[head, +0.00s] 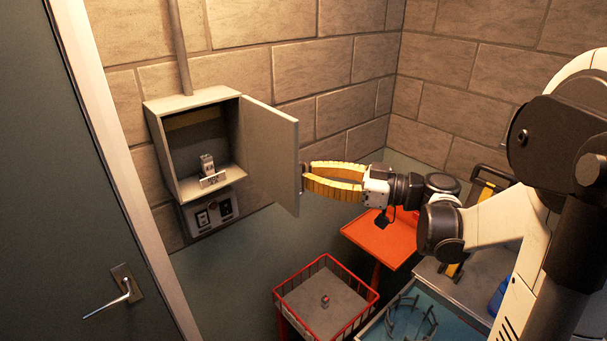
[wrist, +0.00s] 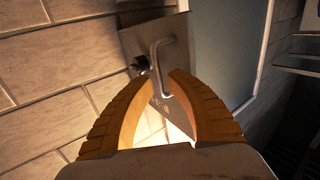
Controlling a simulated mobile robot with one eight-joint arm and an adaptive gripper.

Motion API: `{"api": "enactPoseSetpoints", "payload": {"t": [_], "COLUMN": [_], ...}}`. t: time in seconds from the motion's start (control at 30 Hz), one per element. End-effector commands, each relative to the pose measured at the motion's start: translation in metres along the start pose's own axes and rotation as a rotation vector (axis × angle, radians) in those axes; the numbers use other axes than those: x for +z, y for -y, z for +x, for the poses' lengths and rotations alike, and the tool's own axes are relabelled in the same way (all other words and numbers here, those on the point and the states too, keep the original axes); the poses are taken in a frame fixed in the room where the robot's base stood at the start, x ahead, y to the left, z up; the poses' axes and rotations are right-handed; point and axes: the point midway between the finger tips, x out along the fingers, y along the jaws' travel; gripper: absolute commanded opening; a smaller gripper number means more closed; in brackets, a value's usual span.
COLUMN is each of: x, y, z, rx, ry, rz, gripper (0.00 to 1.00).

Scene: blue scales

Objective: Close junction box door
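The grey junction box (head: 187,150) is on the brick wall, with its door (head: 270,150) swung wide open on the right side. My gripper (head: 304,176) has yellow ribbed fingers and is at the door's free edge, coming from the right. In the wrist view, the fingertips (wrist: 162,78) stand apart at the metal door handle (wrist: 162,60), which sits between or just beyond them. I cannot tell whether they touch it. A dark knob (wrist: 140,63) is beside the handle. The door plate (wrist: 135,35) looks tilted in that view.
Inside the box is a small device (head: 207,165). A switch panel (head: 210,212) is below the box. A red wire basket (head: 325,300) and an orange tray (head: 382,238) stand below my arm. A grey door (head: 60,200) with a lever handle is at left.

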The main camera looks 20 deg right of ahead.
Motion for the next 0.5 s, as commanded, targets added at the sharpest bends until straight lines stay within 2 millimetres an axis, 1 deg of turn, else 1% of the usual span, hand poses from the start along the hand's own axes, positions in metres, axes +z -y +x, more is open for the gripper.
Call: {"api": "enactPoseSetpoints", "payload": {"t": [0.03,0.1,0.2,0.47,0.5], "x": [0.0,0.0,0.0,0.0,0.0], "y": [0.001,0.0,0.0,0.0,0.0], "z": [0.007,0.014,0.02,0.021,0.021], "rx": [-0.003,-0.002,0.0,0.001,0.001], "ry": [0.0,0.0,0.0,0.001,0.001], "rz": [0.0,0.0,0.0,0.001,0.001], "gripper": [0.18,0.18,0.18,0.18,0.14]}}
